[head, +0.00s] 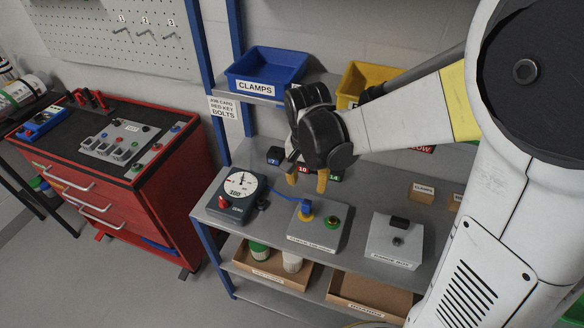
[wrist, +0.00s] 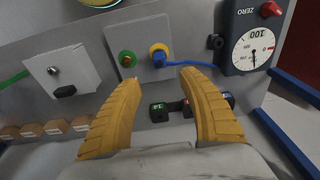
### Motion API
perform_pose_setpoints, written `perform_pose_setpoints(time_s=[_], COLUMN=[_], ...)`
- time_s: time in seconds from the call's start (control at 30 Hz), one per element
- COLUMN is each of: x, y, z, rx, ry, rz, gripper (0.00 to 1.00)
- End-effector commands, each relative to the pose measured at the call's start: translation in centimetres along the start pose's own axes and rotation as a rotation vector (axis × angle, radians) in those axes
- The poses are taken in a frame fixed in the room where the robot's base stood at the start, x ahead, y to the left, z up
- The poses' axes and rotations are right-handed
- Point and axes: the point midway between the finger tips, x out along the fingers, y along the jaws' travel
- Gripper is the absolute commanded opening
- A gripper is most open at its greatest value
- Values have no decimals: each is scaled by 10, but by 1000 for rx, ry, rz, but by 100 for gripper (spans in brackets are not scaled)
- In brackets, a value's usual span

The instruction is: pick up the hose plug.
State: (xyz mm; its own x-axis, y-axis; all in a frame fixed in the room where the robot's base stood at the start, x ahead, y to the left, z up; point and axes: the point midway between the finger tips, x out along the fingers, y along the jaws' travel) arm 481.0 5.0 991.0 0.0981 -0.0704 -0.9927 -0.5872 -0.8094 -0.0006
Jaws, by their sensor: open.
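In the wrist view the fingertips (wrist: 159,78) are spread on either side, short of the plug.
A green-ringed fitting (head: 331,222) sits right beside the plug. A dial gauge (head: 241,190) with a red knob stands left. Another grey box (head: 395,240) stands right. Small numbered blocks (head: 303,169) are behind. A blue clamps bin (head: 267,72) is on the upper shelf.

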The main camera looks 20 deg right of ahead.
Motion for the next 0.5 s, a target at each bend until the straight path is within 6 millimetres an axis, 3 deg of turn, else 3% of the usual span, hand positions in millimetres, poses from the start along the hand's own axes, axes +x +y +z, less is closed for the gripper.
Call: perform_pose_setpoints(time_s=[0.23, 0.5], x=[44, 63], y=[0, 0], z=[1, 1], rx=[2, 1], ry=[-1, -1], rz=[2, 1], gripper=[49, 49])
